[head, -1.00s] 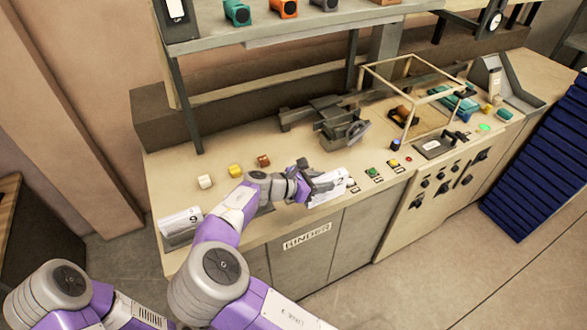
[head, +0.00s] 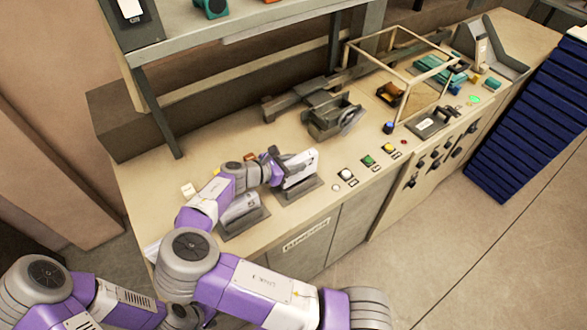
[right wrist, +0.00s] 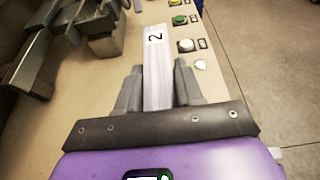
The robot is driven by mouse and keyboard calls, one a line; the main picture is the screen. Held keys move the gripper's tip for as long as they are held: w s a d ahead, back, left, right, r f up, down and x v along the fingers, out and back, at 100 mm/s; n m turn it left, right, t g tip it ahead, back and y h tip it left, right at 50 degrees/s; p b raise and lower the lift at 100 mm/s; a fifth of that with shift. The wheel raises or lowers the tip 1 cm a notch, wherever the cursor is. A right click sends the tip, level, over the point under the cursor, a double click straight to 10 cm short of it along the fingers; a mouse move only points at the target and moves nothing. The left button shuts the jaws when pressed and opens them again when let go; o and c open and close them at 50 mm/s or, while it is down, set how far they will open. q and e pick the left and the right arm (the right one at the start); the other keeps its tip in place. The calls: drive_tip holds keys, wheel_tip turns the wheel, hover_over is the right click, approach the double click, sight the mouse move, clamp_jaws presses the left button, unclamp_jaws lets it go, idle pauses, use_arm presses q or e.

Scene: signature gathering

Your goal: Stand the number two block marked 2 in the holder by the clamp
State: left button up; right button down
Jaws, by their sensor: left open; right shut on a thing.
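The number two block (head: 301,168) is a pale upright slab between the fingers of my right gripper (head: 276,160). In the right wrist view, the right gripper (right wrist: 158,88) is shut on the block (right wrist: 156,75), and its 2 shows near the far end. In the head view, the block stands over a dark grey holder (head: 300,193); I cannot tell whether its lower edge is seated. The grey clamp (head: 332,116) is behind and to the right of that holder. My left gripper is hidden; only the left arm shows at lower left.
White, green and yellow buttons (head: 368,160) line the bench front to the right. A wire-framed box (head: 408,75) stands further right. A shelf (head: 230,33) overhangs the back.

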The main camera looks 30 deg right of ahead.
wheel_tip(320, 180, down, 3)
drive_tip(key=shift+r, duration=0.1)
drive_tip(key=shift+f, duration=0.3)
drive_tip(key=shift+f, duration=0.35)
drive_tip(key=c, duration=0.7)
unclamp_jaws()
drive_tip(key=shift+r, duration=0.25)
drive_tip(key=v, duration=0.4)
drive_tip(key=b+v, duration=0.1)
drive_tip(key=v, duration=0.7)
drive_tip(key=shift+r, duration=0.45)
